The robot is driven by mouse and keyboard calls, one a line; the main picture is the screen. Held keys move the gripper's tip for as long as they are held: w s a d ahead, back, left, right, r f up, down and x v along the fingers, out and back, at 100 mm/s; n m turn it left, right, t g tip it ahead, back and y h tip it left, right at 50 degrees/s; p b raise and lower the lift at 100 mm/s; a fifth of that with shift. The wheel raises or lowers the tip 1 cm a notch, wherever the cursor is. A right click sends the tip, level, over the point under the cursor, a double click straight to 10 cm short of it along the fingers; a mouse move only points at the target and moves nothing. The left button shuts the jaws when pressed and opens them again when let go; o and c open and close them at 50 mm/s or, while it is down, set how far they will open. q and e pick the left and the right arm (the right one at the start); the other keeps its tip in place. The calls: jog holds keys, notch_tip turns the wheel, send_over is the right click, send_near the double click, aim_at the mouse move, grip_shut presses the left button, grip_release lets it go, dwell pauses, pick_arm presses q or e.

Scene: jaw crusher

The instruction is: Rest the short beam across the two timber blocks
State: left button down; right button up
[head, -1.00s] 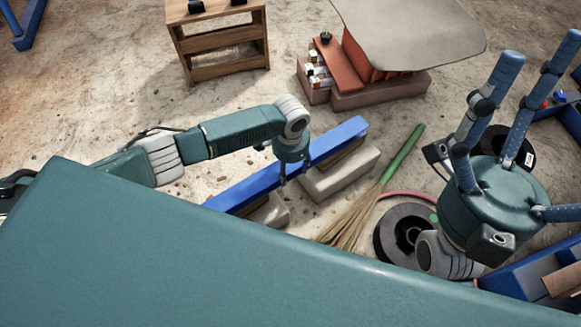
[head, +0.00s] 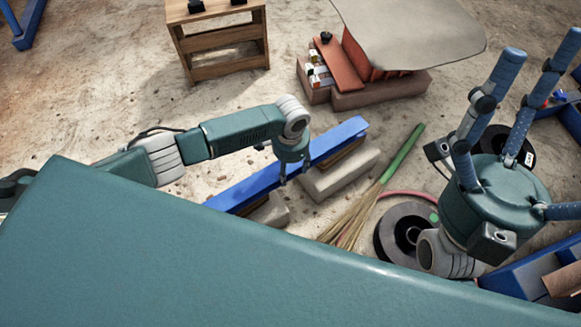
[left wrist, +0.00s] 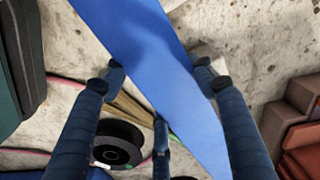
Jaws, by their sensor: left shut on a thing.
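The short beam (head: 240,192) is blue and lies diagonally in the head view, above the two timber blocks. The right block (head: 340,176) is pale with a brown strip at its top, under the beam's right part. The left block (head: 272,211) is partly hidden by the beam and my teal body. I cannot tell whether the beam touches the blocks. My left gripper (head: 292,172) is shut on the beam near its middle. In the left wrist view its fingers (left wrist: 160,88) straddle the beam (left wrist: 155,50). My right gripper (head: 510,135) is open and empty, fingers spread upward.
A broom with a green handle (head: 402,155) lies right of the blocks, beside a black reel (head: 388,232). A wooden shelf (head: 218,72) and reddish blocks (head: 380,94) stand behind. A blue container (head: 520,283) is at lower right.

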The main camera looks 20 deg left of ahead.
pick_arm(q)
jog(key=shift+w+f, duration=0.1)
dwell(1.4)
jog(key=c, duration=0.6)
grip_release()
jog(key=shift+o, duration=0.2)
jog(key=shift+f, duration=0.15)
